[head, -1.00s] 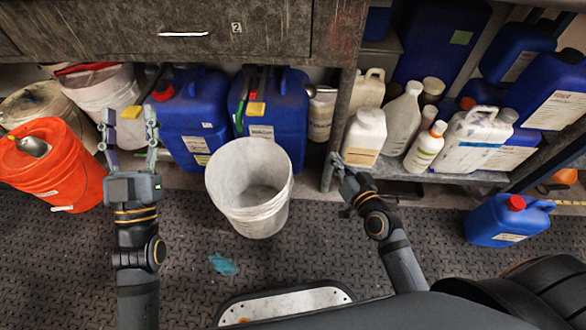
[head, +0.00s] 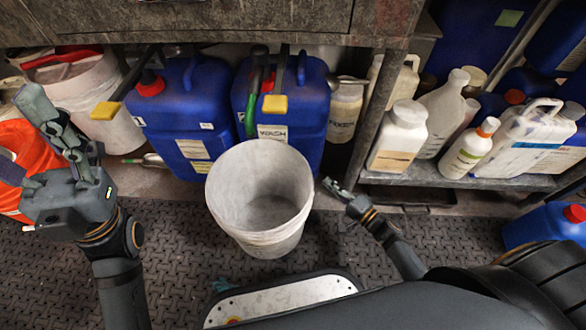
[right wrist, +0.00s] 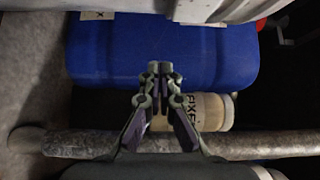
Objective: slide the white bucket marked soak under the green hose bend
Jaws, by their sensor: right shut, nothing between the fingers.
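A plain white bucket (head: 262,190) stands upright and looks empty on the floor mat in the head view; I see no soak mark on its visible side. A green hose (head: 252,100) runs down beside a dark bar, in front of the blue can labelled WASH (head: 290,112), behind the bucket. Its bend is not clear. My right gripper (head: 328,184) is shut and empty just right of the bucket's rim. In the right wrist view it (right wrist: 160,70) points toward a blue can and a bottle. My left gripper (head: 58,130) is far left, apart from the bucket, its opening unclear.
Another white bucket (head: 85,95) and an orange bucket (head: 25,165) stand at left. A second blue can (head: 185,110) is beside WASH. A shelf post (head: 375,110) and bottles (head: 398,138) stand right. The front mat has free room around a teal scrap.

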